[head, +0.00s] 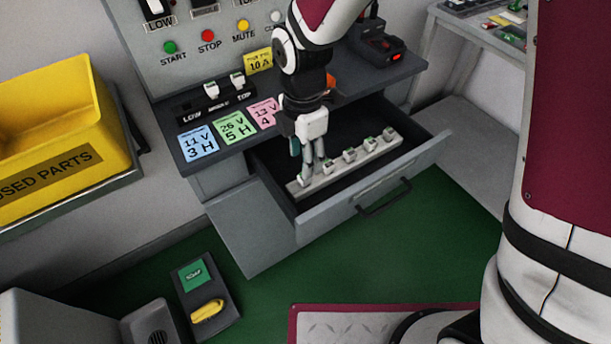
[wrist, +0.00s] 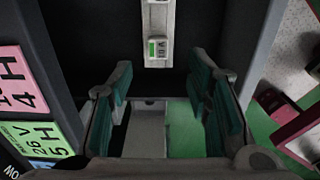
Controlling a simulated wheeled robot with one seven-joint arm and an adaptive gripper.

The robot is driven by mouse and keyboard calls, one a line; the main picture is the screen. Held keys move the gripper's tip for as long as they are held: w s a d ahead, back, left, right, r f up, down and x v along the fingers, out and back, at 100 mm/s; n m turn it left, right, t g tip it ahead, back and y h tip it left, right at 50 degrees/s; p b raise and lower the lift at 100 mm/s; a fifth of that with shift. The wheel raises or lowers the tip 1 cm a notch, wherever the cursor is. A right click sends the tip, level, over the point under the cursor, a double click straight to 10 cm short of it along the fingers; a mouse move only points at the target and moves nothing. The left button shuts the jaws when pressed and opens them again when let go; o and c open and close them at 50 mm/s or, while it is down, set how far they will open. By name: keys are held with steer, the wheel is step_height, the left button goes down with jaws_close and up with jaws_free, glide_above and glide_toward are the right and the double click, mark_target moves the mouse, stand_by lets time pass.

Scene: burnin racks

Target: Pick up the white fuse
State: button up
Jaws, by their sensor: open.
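A pale rail (head: 320,184) lies in the open drawer (head: 275,172) and carries several small white fuses with green marks, one of them in the middle (head: 349,155). My gripper (head: 310,174) points down into the drawer at the rail's near left end, and its fingers partly hide that end. In the wrist view my gripper (wrist: 166,92) is open, with teal pads and nothing between them. A white fuse (wrist: 158,48) with a green mark sits on the rail (wrist: 157,24) just beyond the fingertips, near the middle. I cannot tell whether the fingers touch anything.
The drawer front with its dark handle (head: 385,197) stands out over the green floor. Blue (head: 198,143), green (head: 234,127) and pink notes lie on the console ledge, below two white pieces in a black holder (head: 207,105). A yellow used-parts bin (head: 60,120) stands left.

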mark_target(304, 182)
steer(key=shift+w+d+f+b, duration=0.1)
steer(key=shift+f+b, duration=0.1)
steer(key=shift+f, duration=1.5)
steer(key=shift+w+f+b, duration=0.1)
steer(key=shift+f+b, duration=0.1)
steer(key=shift+f, duration=1.5)
steer(key=shift+c, duration=0.6)
steer(key=c, duration=0.9)
